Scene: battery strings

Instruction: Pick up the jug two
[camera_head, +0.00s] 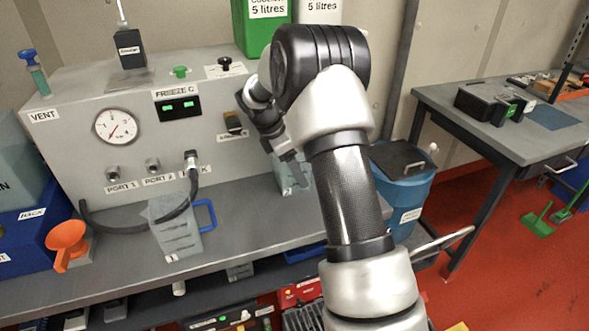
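A translucent grey jug (172,232) with a blue handle stands upright on the grey bench, with a dark hose running to it from the panel. A second pale translucent container (291,178) stands farther right on the bench, mostly hidden behind my arm; it may be another jug. I cannot read a label naming either as jug two. My gripper (292,165) points down in front of or over this second container. My arm and wrist hide much of it, so I cannot tell whether the fingers touch the container or how far apart they are.
A grey panel box (72,135) with a gauge and ports stands behind the jugs. An orange funnel (67,240) is at the left. A blue bin (402,190) stands right of the bench, and a second table (470,125) is farther right. Bench space between the jugs looks clear.

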